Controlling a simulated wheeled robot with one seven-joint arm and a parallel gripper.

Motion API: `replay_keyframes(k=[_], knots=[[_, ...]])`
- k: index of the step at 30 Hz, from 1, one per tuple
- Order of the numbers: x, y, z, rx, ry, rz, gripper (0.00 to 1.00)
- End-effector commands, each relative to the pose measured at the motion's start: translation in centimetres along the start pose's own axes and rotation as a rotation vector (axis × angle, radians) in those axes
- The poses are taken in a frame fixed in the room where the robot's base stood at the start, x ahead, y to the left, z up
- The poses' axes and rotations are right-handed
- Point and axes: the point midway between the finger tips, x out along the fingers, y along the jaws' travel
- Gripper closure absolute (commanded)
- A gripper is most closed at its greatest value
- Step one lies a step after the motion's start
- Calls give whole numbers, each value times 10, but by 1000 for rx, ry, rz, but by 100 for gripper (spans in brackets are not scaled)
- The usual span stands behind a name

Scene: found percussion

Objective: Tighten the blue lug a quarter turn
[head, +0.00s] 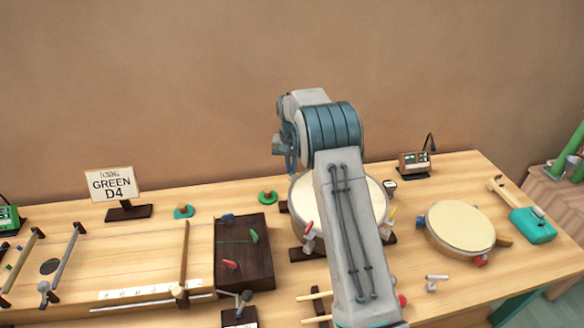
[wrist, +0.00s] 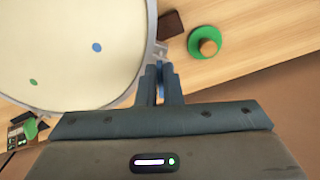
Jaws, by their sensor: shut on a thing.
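The round drum (head: 374,190) with a cream head stands mid-table, partly hidden behind my arm. In the wrist view the drum head (wrist: 60,60) fills the upper left and carries a blue dot and a green dot. My gripper (wrist: 161,70) is at the drum's rim, its fingers close together and shut on the blue lug (wrist: 166,74), of which only a sliver shows between them. In the head view my gripper (head: 291,168) is at the drum's far left edge, and the blue lug is hidden. A red lug (head: 308,230) and a yellow lug (head: 392,215) show on the near side.
A green disc with a wooden knob (head: 267,198) lies left of the drum; it also shows in the wrist view (wrist: 207,46). A dark box (head: 245,265) stands at left, a second drum (head: 460,226) at right. A small meter (head: 414,163) is behind.

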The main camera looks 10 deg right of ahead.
Motion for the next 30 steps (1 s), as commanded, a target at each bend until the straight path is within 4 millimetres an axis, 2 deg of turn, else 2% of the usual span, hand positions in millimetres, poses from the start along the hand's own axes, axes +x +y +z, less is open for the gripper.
replay_keyframes(k=[6, 15, 30], knots=[[-2, -3, -1, 176, 3, -1, 100], [-2, -5, -1, 336, 3, -2, 100], [-2, -5, -2, 399, 4, -2, 100]])
